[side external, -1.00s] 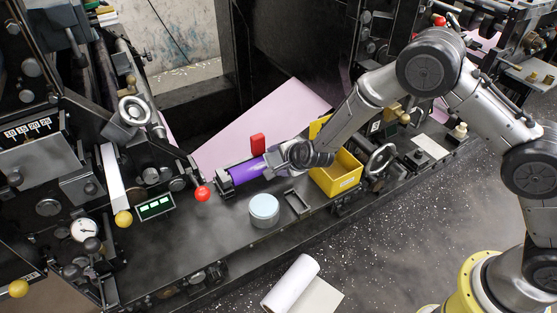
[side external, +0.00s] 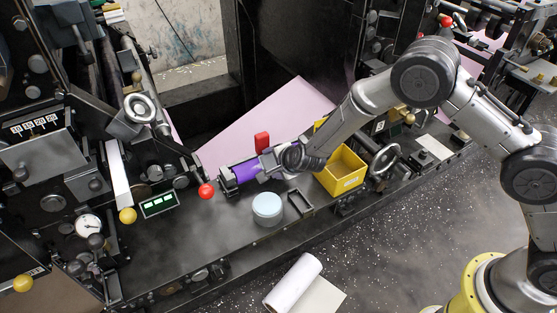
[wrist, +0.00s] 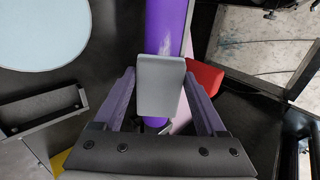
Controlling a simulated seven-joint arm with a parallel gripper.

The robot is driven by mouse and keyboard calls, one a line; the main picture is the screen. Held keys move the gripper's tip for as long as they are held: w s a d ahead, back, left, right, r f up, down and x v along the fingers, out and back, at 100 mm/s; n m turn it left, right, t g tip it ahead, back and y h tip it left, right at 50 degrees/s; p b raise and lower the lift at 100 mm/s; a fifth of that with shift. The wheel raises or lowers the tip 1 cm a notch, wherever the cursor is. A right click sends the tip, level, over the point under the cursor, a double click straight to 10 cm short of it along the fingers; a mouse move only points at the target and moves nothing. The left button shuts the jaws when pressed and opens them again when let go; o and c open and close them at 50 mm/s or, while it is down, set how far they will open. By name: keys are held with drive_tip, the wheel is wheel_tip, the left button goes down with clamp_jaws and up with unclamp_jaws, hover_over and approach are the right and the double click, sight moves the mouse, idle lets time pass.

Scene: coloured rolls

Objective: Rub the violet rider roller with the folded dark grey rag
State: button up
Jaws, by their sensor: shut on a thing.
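The violet rider roller (side external: 240,171) lies at the middle of the press bed in the side view, its right part hidden by my gripper. In the wrist view the violet roller (wrist: 168,22) runs up from the centre, with a pale whitish smear on it. My gripper (wrist: 160,78) is shut on the folded rag (wrist: 160,92), a grey block between the two fingers that overlaps the roller's near part. I cannot tell whether the rag touches the roller. In the side view my gripper (side external: 268,162) is at the roller's right part, and the rag cannot be made out.
A pale blue round tin (side external: 267,205), a small black tray (side external: 300,203) and a yellow bin (side external: 343,180) are in front and to the right.

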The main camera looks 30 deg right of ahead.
sight(258, 169)
drive_tip(key=shift+a, duration=3.75)
drive_tip(key=shift+w+f, duration=0.1)
drive_tip(key=shift+w, duration=0.05)
drive_tip(key=shift+d+f, duration=0.15)
drive_tip(key=shift+d, duration=0.9)
drive_tip(key=shift+d+f, duration=0.15)
drive_tip(key=shift+d, duration=2.15)
drive_tip(key=shift+d+r, duration=0.15)
drive_tip(key=shift+d, duration=0.75)
drive_tip(key=shift+d+r, duration=0.1)
drive_tip(key=shift+d, duration=0.8)
drive_tip(key=shift+a+r, duration=0.1)
drive_tip(key=shift+r, duration=0.05)
drive_tip(key=v, duration=0.6)
